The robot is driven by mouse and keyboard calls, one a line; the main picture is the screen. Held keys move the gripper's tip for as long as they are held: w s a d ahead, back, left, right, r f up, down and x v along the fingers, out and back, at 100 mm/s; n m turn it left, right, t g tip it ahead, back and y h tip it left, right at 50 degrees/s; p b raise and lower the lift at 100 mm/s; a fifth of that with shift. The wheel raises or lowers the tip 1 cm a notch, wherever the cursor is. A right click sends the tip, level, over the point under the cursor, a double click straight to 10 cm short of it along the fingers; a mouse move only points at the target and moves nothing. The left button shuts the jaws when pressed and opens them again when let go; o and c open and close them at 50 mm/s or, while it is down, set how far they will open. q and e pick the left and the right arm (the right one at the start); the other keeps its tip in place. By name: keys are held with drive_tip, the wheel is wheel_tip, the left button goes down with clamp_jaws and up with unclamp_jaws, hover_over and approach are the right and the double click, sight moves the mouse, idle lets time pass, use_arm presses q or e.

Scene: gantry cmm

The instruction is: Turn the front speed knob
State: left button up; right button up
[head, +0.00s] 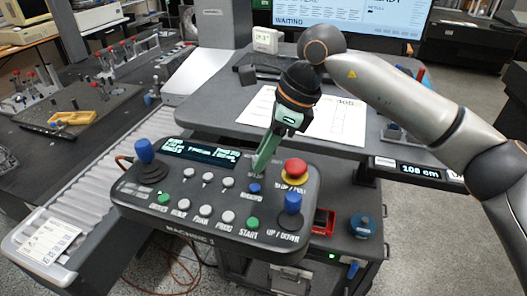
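The control panel (140,205) is a dark slanted box with a small display, two blue-topped joysticks, a red stop button and rows of round buttons. My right gripper (260,170) reaches down over the panel's upper right, between the display and the red stop button (295,168). Its green fingers look close together, and their tips are at or just above the panel face. I cannot make out the front speed knob; the fingers may hide it. I cannot tell whether they hold anything. My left gripper is not in view.
The left joystick (145,152) and right joystick (292,203) stand up from the panel. A blue button (254,188) lies just below the fingertips. Behind is a grey table with a white sheet (335,118). A roller conveyor (85,190) runs along the left.

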drive_tip(key=o, duration=0.4)
drive_tip(key=v, duration=1.2)
drive_tip(key=shift+d+r+b, duration=0.15)
drive_tip(key=shift+r+b, duration=0.1)
drive_tip(key=shift+b, duration=0.15)
